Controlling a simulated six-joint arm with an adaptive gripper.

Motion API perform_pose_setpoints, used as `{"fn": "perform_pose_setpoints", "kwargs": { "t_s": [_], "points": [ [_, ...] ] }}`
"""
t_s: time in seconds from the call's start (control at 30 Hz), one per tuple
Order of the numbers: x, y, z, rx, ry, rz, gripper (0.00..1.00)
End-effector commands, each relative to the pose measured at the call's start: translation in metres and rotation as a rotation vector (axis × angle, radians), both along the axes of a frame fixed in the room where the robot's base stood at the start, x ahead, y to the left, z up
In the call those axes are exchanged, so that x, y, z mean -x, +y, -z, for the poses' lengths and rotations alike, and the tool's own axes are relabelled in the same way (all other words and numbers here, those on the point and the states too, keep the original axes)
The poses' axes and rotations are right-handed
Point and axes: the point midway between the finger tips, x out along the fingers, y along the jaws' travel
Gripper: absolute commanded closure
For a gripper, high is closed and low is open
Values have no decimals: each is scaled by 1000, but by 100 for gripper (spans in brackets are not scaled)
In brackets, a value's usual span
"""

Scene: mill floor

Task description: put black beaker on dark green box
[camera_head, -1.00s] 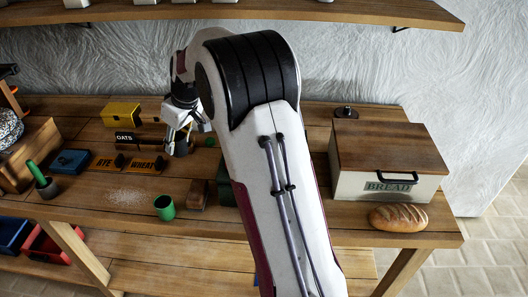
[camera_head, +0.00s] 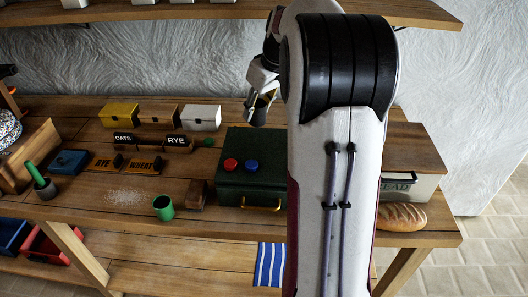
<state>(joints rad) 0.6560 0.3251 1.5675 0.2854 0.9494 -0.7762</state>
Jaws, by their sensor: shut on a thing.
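My gripper (camera_head: 262,98) is shut on the black beaker (camera_head: 259,114). The beaker is small in the picture and partly covered by the fingers. The gripper holds it in the air, and in the picture it appears just above the back part of the dark green box (camera_head: 236,194). The box stands on the bench with a brass handle on its front. A red round piece (camera_head: 230,164) and a blue round piece (camera_head: 251,166) are on its top. My arm hides the right side of the box.
A green cup (camera_head: 163,208) and a brown block (camera_head: 197,194) stand left of the box. Yellow, brown and white (camera_head: 201,118) small boxes stand at the back. A bread bin (camera_head: 412,150) and a loaf (camera_head: 401,217) are at right. A shelf (camera_head: 200,12) runs above.

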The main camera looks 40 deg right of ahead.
Motion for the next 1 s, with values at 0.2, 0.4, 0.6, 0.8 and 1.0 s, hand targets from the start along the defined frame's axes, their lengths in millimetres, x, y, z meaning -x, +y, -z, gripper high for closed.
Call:
{"fn": "perform_pose_setpoints", "kwargs": {
  "t_s": [0.2, 0.4, 0.6, 0.8, 1.0],
  "points": [
    [4, 5, 3, 0, -1, -13, 95],
    [4, 5, 3, 0, -1, -14, 95],
    [3, 5, 6, 0, 0, -14, 95],
    [4, 6, 26, -1, 2, -12, 95],
    [4, 5, 53, -1, 2, -12, 95]
  ]
}}
